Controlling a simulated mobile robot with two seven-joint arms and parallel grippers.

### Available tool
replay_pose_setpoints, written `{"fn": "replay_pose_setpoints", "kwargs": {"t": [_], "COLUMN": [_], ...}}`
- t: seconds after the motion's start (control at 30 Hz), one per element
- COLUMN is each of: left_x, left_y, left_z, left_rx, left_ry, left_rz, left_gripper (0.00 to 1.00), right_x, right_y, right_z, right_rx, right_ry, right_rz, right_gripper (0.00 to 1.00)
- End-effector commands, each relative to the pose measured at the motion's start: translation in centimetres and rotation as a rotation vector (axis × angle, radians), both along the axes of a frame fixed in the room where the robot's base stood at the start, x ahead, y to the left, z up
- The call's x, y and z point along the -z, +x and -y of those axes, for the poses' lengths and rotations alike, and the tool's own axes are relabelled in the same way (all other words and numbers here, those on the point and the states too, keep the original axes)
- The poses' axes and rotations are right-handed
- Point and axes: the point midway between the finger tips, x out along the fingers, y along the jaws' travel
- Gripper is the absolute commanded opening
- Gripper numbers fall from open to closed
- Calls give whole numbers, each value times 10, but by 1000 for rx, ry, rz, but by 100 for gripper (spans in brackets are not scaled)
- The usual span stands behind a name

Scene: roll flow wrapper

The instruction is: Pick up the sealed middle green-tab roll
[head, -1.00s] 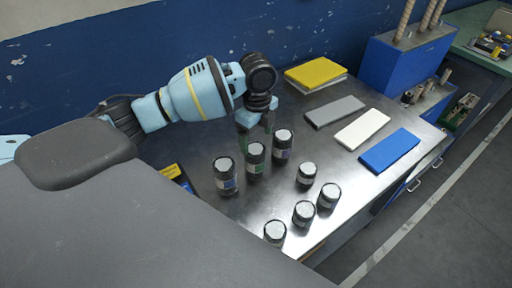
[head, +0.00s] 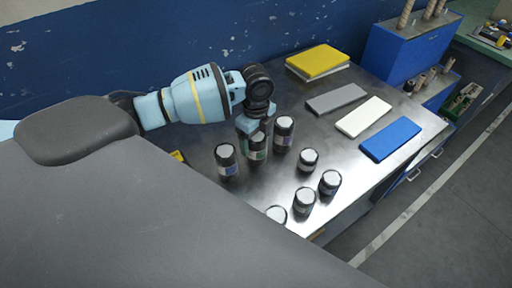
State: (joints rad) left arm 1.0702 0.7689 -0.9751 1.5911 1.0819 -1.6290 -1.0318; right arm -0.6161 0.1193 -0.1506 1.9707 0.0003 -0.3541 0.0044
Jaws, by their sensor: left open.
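Three taller dark rolls with pale tops stand in a row on the metal table. The middle roll with a green tab (head: 257,151) is between a roll with a blue tab (head: 227,162) and a roll with a purple tab (head: 283,134). My left gripper (head: 255,131) is open and points down at the top of the green-tab roll, which it partly hides. Its fingers are small and partly hidden, so I cannot tell whether they touch the roll. My right gripper is not in view.
Several shorter dark rolls (head: 308,160) stand in front on the table (head: 345,165). Grey (head: 337,98), white (head: 363,117) and blue (head: 391,138) slabs lie to the right. A yellow slab (head: 318,61) lies at the back. A blue cabinet (head: 410,45) stands at the back right.

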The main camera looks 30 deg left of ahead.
Motion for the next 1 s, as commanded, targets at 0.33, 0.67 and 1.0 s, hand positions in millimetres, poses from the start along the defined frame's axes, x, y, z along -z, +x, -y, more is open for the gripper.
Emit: {"fn": "replay_pose_setpoints", "kwargs": {"t": [0.33, 0.67, 1.0], "left_x": [17, 17, 16], "left_y": [1, 1, 1], "left_z": [0, 0, 0], "left_rx": [1, 0, 0], "left_ry": [1, 0, 0], "left_rz": [2, 2, 4], "left_gripper": [80, 46, 21], "right_x": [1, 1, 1], "right_y": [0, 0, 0], "right_z": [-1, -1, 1], "right_rx": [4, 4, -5], "right_ry": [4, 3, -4], "right_rz": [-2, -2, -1], "right_gripper": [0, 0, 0]}}
